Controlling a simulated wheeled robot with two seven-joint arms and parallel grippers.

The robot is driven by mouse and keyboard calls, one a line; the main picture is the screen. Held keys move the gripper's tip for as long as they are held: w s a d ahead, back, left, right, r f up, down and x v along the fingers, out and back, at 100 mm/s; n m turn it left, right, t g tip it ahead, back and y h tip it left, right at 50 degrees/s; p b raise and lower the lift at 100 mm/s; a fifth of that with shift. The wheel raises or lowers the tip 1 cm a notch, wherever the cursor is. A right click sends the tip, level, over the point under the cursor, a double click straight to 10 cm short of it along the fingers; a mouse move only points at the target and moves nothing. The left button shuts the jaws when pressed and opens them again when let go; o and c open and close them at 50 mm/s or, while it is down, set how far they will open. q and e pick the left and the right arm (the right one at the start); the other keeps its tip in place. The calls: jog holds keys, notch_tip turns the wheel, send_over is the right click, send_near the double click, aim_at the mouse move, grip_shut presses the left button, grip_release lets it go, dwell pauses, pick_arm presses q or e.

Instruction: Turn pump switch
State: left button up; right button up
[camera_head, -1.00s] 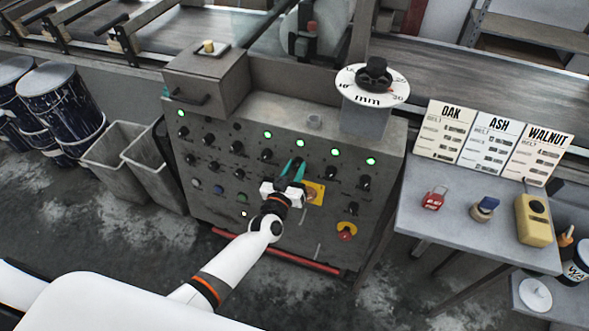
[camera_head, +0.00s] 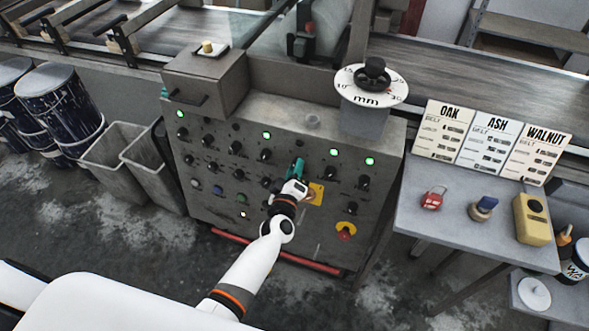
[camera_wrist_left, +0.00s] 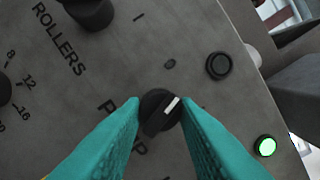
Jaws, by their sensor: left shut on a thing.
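The pump switch (camera_wrist_left: 158,113) is a round black knob with a white pointer line, on the grey control panel (camera_head: 222,211). In the left wrist view the pointer slants to the upper right. My left gripper (camera_head: 298,168) has teal fingers, which are shut on the knob from both sides. The fingers hide part of the "PUMP" label (camera_wrist_left: 106,106). A "0" mark (camera_wrist_left: 170,63) lies above the knob. The lamp (camera_wrist_left: 218,65) up and right of the knob is dark. My right gripper is not in view.
Other black knobs and lit green lamps crowd the panel; one lit lamp (camera_wrist_left: 265,145) is close to the right finger. A yellow-and-red emergency button (camera_head: 346,231) sits lower right. A grey side table (camera_head: 455,225) stands at the right. A thickness dial (camera_head: 372,85) stands above.

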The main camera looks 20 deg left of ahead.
pick_arm(q)
jog(key=shift+n+y, duration=0.3)
jog(key=shift+n, duration=1)
jog(key=o, duration=1)
jog(key=shift+c, duration=0.2)
jog(key=s+d, duration=0.1)
jog(key=s, duration=1.1)
jog(key=shift+d+r, duration=0.2)
jog(key=shift+r, duration=0.25)
